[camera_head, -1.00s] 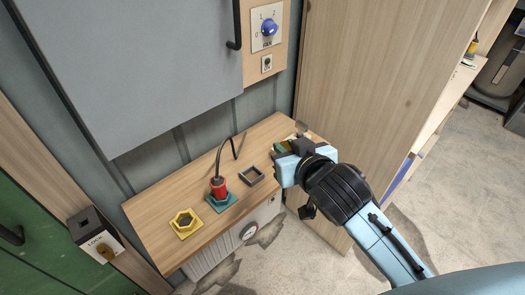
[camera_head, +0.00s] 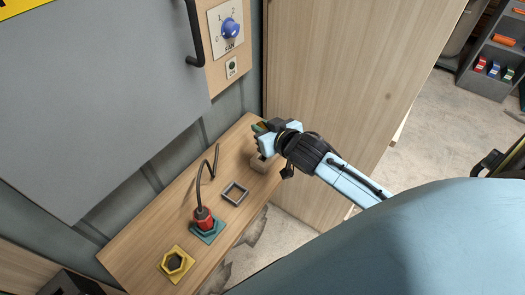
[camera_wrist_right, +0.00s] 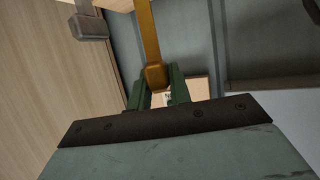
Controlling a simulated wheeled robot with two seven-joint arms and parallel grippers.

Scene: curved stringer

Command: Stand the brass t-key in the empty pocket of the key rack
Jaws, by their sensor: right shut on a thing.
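My right gripper (camera_head: 262,138) is above the right end of the wooden bench top. In the right wrist view its two green fingers (camera_wrist_right: 160,94) are shut on the brass t-key (camera_wrist_right: 149,35), seen as a straight golden bar running up from between them. In the head view the key is mostly hidden by the gripper. A small tan block (camera_head: 264,164) stands on the bench just below the gripper; I cannot tell whether it is the key rack, and no empty pocket can be made out. My left gripper is not in view.
On the bench (camera_head: 150,233) are a grey square frame (camera_head: 234,194), a red plug (camera_head: 204,219) with a black cable in a teal base, and a yellow hexagonal socket (camera_head: 175,262). A grey cabinet (camera_head: 90,110) overhangs the left; a tall wooden panel (camera_head: 345,80) stands behind.

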